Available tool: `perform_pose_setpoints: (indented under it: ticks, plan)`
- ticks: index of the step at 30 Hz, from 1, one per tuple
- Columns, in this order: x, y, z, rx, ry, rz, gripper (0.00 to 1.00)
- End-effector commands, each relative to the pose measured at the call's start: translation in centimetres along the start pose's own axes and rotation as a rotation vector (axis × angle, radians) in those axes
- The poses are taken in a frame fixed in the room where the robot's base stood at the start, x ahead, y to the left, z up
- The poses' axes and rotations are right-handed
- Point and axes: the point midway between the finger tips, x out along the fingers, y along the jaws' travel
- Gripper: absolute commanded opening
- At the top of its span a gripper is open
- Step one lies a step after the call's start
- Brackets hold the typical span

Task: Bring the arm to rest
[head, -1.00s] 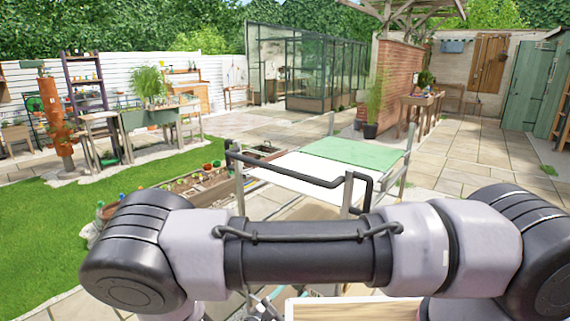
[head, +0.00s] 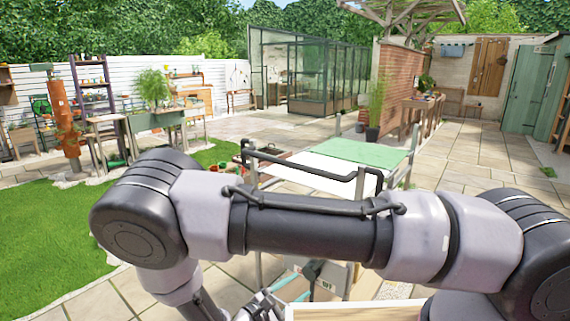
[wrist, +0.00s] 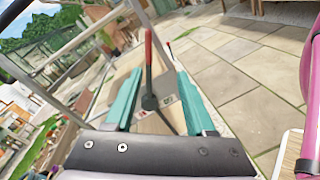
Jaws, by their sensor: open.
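My arm (head: 310,230) stretches across the front of the head view, with its elbow at the left and the forearm folded down. My gripper (wrist: 158,78) shows in the wrist view with its two teal fingers apart. A red-handled tool with a dark lower part (wrist: 149,52) appears between the fingers in that picture. I see no sign that it is gripped, and I cannot tell its distance. In the head view the gripper is largely hidden behind my arm, with a teal part showing low in the middle.
A potting table with a green and white top (head: 365,152) stands just beyond my arm. A wooden surface with a pale rim (head: 350,312) is at the bottom. A pink edge (wrist: 308,60) shows at right in the wrist view. Open paving (head: 460,165) lies to the right.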

Motion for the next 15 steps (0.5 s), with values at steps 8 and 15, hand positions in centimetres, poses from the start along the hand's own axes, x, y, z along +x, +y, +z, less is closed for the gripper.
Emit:
perform_pose_setpoints:
  ticks: [8, 15]
  plan:
    - [0.9, 2.1, 3.0, 0.088, 0.006, -0.210, 0.55]
    - [2.5, 5.1, 7.9, 0.242, 0.023, -0.523, 0.55]
